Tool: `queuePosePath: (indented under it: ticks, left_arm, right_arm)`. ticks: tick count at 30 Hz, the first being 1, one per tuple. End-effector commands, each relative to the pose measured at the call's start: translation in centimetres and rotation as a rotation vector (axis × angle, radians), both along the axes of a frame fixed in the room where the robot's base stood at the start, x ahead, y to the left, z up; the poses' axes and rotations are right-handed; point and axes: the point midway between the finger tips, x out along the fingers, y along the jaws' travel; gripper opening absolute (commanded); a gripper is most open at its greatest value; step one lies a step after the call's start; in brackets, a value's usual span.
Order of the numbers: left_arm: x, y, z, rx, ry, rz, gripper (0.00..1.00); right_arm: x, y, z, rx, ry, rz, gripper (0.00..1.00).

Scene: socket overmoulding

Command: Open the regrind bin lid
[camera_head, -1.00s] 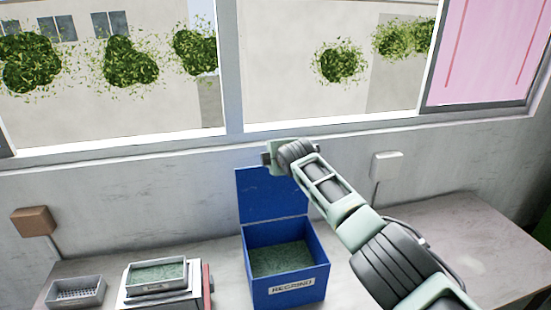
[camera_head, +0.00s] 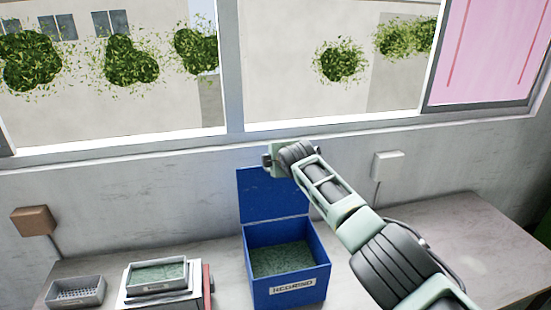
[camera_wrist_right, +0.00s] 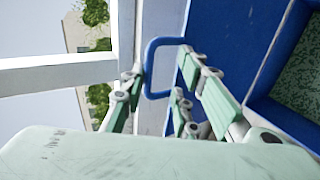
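The blue regrind bin (camera_head: 288,290) stands on the bench with its front label facing me. Its blue lid (camera_head: 262,205) stands upright at the back edge, so the bin is open and green granules (camera_head: 283,259) show inside. My right gripper (camera_head: 268,158) is at the lid's top edge, partly hidden by its own arm. In the right wrist view, the blue lid handle (camera_wrist_right: 151,68) lies between the spread fingers of my right gripper (camera_wrist_right: 158,88). The fingers look apart, with no clear grip on the handle. My left gripper is out of view.
A grey tray of granules (camera_head: 158,273) sits on a white block left of the bin, beside a perforated grey tray (camera_head: 76,292). The wall and window sill (camera_head: 200,152) are close behind the lid. The bench (camera_head: 470,235) is clear at the right.

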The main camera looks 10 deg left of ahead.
Motion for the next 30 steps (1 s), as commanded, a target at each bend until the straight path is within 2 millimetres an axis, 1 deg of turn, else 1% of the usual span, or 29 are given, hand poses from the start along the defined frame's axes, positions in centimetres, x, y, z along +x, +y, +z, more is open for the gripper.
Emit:
queuePosePath:
  ticks: [7, 14, 23, 30]
  left_arm:
    - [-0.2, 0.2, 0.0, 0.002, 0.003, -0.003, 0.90]
    - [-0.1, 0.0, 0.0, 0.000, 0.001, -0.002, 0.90]
    - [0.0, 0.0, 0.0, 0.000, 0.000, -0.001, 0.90]
    - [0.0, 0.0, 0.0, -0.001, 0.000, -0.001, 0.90]
  right_arm:
    - [0.0, -0.1, 0.0, 0.000, 0.000, -0.001, 0.26]
    - [-0.4, -0.3, 0.6, 0.002, -0.005, 0.002, 0.26]
    - [-2.2, -0.8, 1.4, 0.001, -0.005, 0.002, 0.26]
    - [-4.1, -1.5, 2.6, 0.000, -0.005, 0.001, 0.26]
